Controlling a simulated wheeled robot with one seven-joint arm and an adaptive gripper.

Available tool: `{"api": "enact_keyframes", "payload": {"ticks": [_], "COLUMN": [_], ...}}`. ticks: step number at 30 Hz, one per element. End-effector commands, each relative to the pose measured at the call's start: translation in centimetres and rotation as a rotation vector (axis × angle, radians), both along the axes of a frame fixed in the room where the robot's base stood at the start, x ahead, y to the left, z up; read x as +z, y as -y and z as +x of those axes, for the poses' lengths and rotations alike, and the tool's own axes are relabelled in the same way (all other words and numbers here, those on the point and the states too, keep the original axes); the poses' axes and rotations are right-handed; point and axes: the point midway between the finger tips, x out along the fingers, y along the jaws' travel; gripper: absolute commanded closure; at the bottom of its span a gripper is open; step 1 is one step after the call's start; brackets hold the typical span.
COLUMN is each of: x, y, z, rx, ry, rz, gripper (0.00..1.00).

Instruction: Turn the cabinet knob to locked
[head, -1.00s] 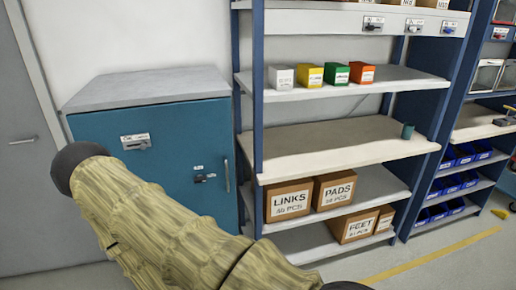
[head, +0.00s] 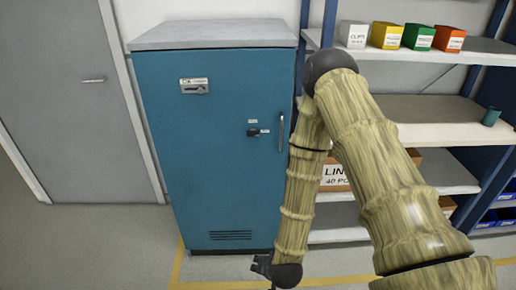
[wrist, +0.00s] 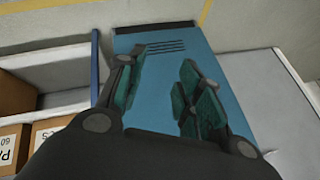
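The blue cabinet (head: 200,170) stands in the middle left of the head view, its door shut. The small dark knob (head: 254,132) sits on the door, left of the vertical handle (head: 281,132). Small white labels lie above and to the right of the knob, too small to read. My gripper (head: 268,268) is low in the head view, near the cabinet's bottom right corner and well below the knob. In the wrist view my gripper (wrist: 160,88) has its fingers apart with nothing between them. The cabinet door (wrist: 168,68) shows behind them; the knob does not show there.
A shelf rack (head: 445,134) stands right of the cabinet, partly hidden by my arm, with coloured boxes on an upper shelf and a carton (head: 334,176) lower down. A grey door (head: 72,100) is at left. The floor (head: 90,235) before the cabinet's left side is clear.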

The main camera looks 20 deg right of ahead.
Motion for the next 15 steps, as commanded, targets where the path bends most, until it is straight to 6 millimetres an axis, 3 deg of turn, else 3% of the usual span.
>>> {"api": "enact_keyframes", "payload": {"ticks": [1, 6, 10, 15], "x": [0.1, 6.6, 12.9, 20.4], "y": [-0.2, 0.3, 1.9, 4.3], "z": [4.0, 15.4, 21.8, 26.5], "rx": [-0.080, -0.346, -0.526, -0.689], "ry": [0.095, 0.409, 0.632, 0.851], "rz": [0.052, 0.259, 0.435, 0.628], "gripper": [0.64, 0.64, 0.64, 0.64]}}
